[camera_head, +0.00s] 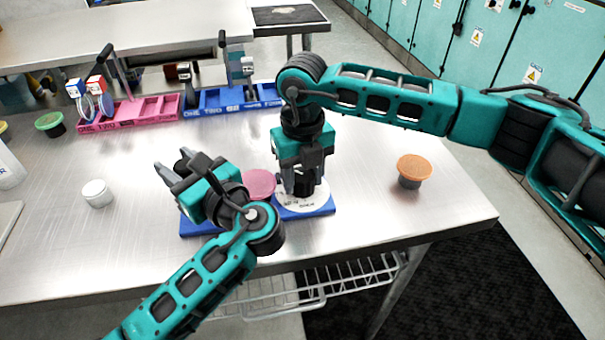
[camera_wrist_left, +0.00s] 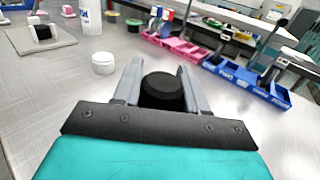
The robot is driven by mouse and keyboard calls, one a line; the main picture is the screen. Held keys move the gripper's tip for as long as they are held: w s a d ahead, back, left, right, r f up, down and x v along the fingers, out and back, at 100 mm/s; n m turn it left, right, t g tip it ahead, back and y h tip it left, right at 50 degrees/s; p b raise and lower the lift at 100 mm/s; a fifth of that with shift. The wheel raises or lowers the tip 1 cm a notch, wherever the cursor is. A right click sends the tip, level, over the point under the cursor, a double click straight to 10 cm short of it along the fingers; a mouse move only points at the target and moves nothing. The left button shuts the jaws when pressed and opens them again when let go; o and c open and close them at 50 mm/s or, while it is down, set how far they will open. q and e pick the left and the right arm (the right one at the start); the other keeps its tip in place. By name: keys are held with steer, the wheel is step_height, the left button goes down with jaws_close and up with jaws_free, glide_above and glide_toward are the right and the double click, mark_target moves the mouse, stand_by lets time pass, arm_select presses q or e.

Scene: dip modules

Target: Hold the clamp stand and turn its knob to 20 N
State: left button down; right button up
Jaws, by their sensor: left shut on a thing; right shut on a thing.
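The clamp stand has a blue base (camera_head: 197,227) near the front edge of the table, with a white dial disc (camera_head: 315,203) at its right end. My left gripper (camera_head: 177,170) is shut on a black round post (camera_wrist_left: 162,90), seen between its fingers in the left wrist view; I take it to be part of the stand. My right gripper (camera_head: 302,187) points down over the dial and is shut on the dark knob, which its fingers mostly hide. The dial's markings are too small to read. My left arm covers the middle of the base.
A pink round lid (camera_head: 258,182) is between the grippers. An orange-topped jar (camera_head: 413,171) stands to the right, a white jar (camera_head: 97,193) to the left. Pink (camera_head: 130,115) and blue (camera_head: 222,103) trays stand at the back.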

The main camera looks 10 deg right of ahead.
steer(key=o, duration=1.1)
